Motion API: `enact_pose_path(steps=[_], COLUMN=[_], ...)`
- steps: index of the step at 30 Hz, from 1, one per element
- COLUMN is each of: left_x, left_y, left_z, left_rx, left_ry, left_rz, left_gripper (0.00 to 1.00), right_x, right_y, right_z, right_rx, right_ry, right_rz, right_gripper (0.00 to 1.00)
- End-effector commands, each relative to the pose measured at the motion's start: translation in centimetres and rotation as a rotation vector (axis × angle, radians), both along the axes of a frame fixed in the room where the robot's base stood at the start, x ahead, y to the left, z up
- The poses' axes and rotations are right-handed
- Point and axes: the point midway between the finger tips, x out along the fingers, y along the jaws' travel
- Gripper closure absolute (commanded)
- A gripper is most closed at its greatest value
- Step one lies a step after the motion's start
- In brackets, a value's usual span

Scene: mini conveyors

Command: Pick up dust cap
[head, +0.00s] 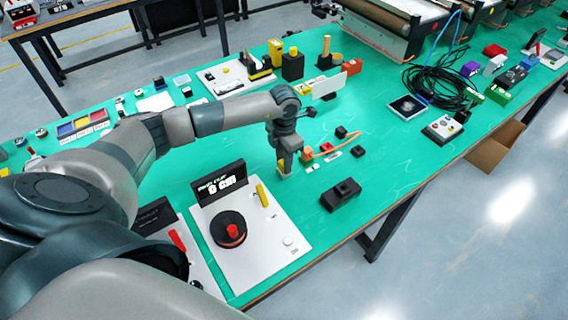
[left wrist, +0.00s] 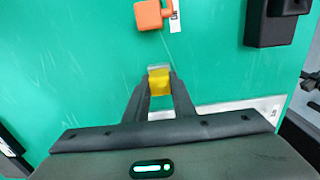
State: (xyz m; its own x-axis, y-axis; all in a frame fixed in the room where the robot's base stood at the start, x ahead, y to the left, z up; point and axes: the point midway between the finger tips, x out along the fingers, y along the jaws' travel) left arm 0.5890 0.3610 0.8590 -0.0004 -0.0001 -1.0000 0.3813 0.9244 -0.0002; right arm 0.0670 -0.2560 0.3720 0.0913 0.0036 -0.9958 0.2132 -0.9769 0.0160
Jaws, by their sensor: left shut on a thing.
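My left gripper (head: 284,171) points down above the green table, left of the black block. In the left wrist view its two fingers (left wrist: 160,82) are closed on a small yellow piece with a grey end (left wrist: 159,79). The yellow piece also shows at the fingers in the head view (head: 281,165). I cannot tell for certain that it is the dust cap. An orange piece (left wrist: 149,15) with a white tag lies ahead of the fingertips, apart from them. In the head view, an orange cord (head: 322,152) lies just right of the gripper. My right gripper is not in view.
A black block (head: 341,195) stands right of the gripper. A white board (head: 270,262) with a black dial, red knob and display lies in front. A black cable coil (head: 440,85) is at the right. Green table (head: 385,150) is clear right of the block.

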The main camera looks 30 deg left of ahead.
Motion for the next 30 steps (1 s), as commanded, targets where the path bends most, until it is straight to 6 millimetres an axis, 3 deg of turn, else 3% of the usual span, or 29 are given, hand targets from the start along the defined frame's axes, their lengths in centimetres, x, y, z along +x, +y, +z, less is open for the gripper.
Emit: enact_pose_path(steps=[8,14,30], left_x=[0.1,0.4,8.0], left_y=[0.0,-0.2,-5.6], left_z=[1.3,4.0,9.6], left_rx=[0.000,-0.001,-0.002], left_ry=[-0.003,-0.006,-0.004], left_rz=[-0.001,-0.002,-0.001], left_gripper=[0.99,0.99,0.99], right_x=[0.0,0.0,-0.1], right_y=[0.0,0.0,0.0], right_z=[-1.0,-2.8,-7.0], right_rx=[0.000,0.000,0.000], right_ry=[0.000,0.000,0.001], right_rz=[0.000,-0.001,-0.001], right_gripper=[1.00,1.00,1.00])
